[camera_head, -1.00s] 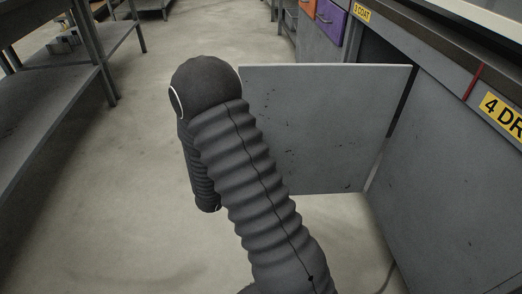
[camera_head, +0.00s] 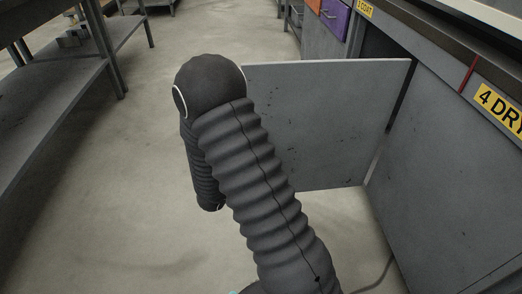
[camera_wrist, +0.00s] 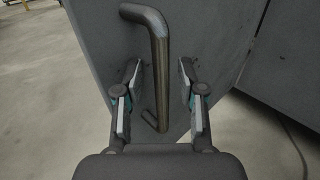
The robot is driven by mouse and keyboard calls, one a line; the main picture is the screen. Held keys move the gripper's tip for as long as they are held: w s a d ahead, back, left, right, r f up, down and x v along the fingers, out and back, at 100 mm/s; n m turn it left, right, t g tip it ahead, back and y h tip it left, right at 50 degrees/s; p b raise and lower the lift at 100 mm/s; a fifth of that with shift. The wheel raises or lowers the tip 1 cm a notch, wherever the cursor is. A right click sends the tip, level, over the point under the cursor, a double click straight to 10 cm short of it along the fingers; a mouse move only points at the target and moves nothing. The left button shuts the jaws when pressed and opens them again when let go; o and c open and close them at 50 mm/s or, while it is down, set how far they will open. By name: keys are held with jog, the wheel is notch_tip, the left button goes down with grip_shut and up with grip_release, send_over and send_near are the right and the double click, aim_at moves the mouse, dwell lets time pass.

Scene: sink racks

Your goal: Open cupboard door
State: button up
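The grey cupboard door (camera_head: 325,125) stands swung wide out from the cabinet front in the head view, hinged on its right side. In the wrist view the door face (camera_wrist: 215,45) carries a metal bar handle (camera_wrist: 160,75). My gripper (camera_wrist: 160,75) has its two fingers apart, one on each side of the handle, with gaps showing between the fingers and the bar. In the head view my arm covers the door's left part, and the gripper and handle are hidden.
The cabinet (camera_head: 450,180) runs along the right, with a yellow label (camera_head: 498,108) and a purple drawer (camera_head: 334,18) farther back. A grey shelf rack (camera_head: 60,95) stands at the left. Clear concrete floor (camera_head: 130,190) lies between them.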

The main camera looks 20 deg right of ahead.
jog(key=shift+a, duration=0.1)
jog(key=v, duration=1.2)
jog(key=shift+f, duration=0.1)
